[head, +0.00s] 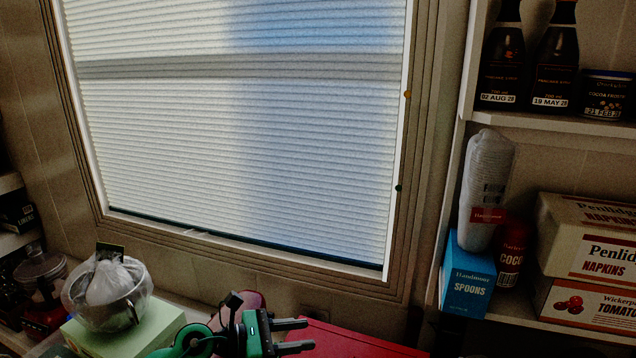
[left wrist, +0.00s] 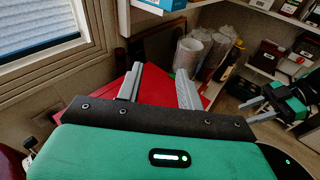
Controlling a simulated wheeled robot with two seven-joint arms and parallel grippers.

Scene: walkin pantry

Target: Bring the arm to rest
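My left gripper (head: 308,335) shows at the bottom centre of the head view, green and black with two grey fingers pointing right. The fingers are apart with nothing between them. In the left wrist view its fingers (left wrist: 160,88) are also spread and empty, in front of a red surface (left wrist: 112,122). My right gripper (left wrist: 252,110) shows at the right of the left wrist view, with its grey fingers apart and no object seen between them. It is out of the head view.
A red surface (head: 345,341) lies just right of my left gripper. A bowl with a bag (head: 106,293) stands on a green box (head: 130,338) at left. Shelves at right hold a blue spoons box (head: 467,280), stacked cups (head: 487,180) and napkin boxes (head: 600,247). A blinded window (head: 240,130) is behind.

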